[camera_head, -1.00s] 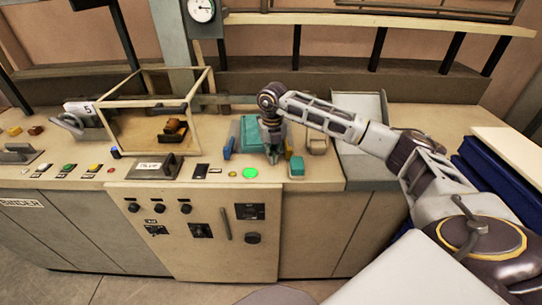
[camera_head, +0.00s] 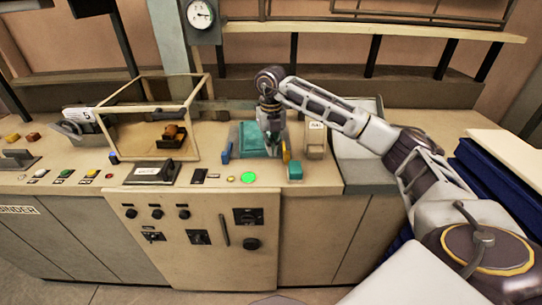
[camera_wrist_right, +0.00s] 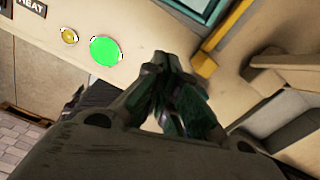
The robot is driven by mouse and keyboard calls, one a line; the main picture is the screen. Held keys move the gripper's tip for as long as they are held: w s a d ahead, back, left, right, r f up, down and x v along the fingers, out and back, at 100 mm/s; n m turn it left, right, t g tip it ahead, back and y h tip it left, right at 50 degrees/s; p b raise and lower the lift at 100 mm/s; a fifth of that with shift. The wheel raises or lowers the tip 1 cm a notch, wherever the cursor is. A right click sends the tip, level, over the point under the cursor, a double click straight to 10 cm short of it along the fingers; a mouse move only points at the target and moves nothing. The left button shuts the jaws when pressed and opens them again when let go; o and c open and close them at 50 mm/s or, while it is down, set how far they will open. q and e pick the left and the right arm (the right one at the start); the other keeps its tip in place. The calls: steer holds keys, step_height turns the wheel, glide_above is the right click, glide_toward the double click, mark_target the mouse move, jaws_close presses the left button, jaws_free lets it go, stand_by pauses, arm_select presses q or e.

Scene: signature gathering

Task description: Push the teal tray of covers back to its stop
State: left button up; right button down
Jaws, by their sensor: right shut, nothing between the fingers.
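The teal tray (camera_head: 251,139) sits on the counter between a blue piece at its left and a yellow piece (camera_head: 286,153) at its right. My right gripper (camera_head: 272,152) is shut and empty, pointing down over the tray's right front part in the head view and hiding some of it. In the right wrist view, the shut fingertips (camera_wrist_right: 165,58) are near a teal corner (camera_wrist_right: 210,8) at the top edge, with the yellow piece beside it. Contact cannot be told. What lies in the tray is unclear. My left gripper is not in view.
A lit green button (camera_head: 248,178) is in front of the tray. A small teal block (camera_head: 295,168) stands right of it, near the counter's front edge. A labelled beige box (camera_head: 316,141) is close on the right. A framed clear case (camera_head: 152,104) stands left.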

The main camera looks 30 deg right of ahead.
steer(key=shift+r, duration=1.7)
steer(key=shift+s, duration=0.1)
